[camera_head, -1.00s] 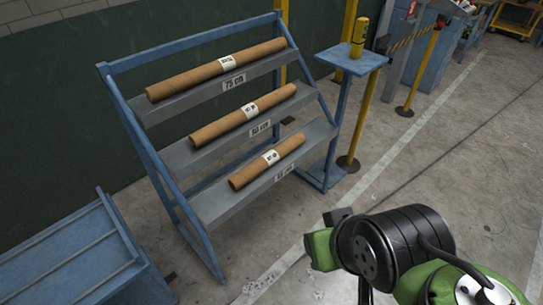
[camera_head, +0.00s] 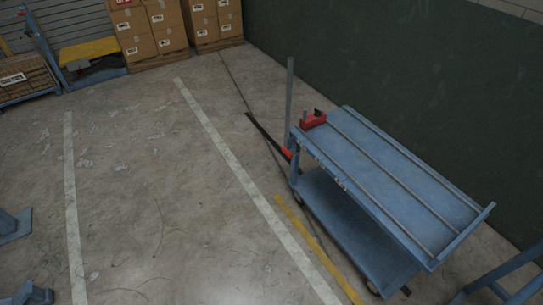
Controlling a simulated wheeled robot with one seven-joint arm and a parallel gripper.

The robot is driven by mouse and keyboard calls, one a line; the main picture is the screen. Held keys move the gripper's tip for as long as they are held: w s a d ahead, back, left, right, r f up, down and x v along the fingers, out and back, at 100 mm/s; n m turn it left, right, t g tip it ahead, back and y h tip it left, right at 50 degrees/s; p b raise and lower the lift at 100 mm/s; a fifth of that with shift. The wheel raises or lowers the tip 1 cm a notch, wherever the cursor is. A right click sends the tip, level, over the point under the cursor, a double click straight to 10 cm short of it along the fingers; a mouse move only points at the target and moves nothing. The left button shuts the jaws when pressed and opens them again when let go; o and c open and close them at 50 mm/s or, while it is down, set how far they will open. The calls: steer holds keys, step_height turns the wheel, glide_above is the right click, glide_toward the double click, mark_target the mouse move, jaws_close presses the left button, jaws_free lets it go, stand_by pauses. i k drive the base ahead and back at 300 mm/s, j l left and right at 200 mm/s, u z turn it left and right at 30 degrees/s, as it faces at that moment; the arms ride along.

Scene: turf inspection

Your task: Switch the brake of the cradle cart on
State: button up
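The blue cradle cart (camera_head: 385,150) stands right of centre, beside the dark green wall. Its top carries long rails, and a lower shelf (camera_head: 345,220) shows beneath. A red block (camera_head: 314,121) with a small dark part on it sits on the top's far left corner. A grey upright post (camera_head: 290,105) rises at that end. A dark bar with a red end (camera_head: 287,153) slants from the floor to the cart near the post. I cannot tell which of the red parts is the brake, nor its setting. My gripper is not in view.
Stacked cardboard boxes (camera_head: 150,32) stand at the back. A blue trolley with a yellow top (camera_head: 90,48) is at the back left. Blue frame parts show at the lower left (camera_head: 14,226) and lower right (camera_head: 505,280). The floor left of the cart is clear, with white and yellow lines.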

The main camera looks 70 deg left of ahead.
mark_target(290, 154)
steer(key=u, duration=2.3)
steer(key=i+l+u, duration=0.15)
steer(key=i+u, duration=0.3)
steer(key=i, duration=0.35)
steer(key=i+l+u, duration=0.5)
steer(key=i, duration=0.2)
steer(key=i+l+u, duration=0.45)
steer(key=i+l, duration=0.2)
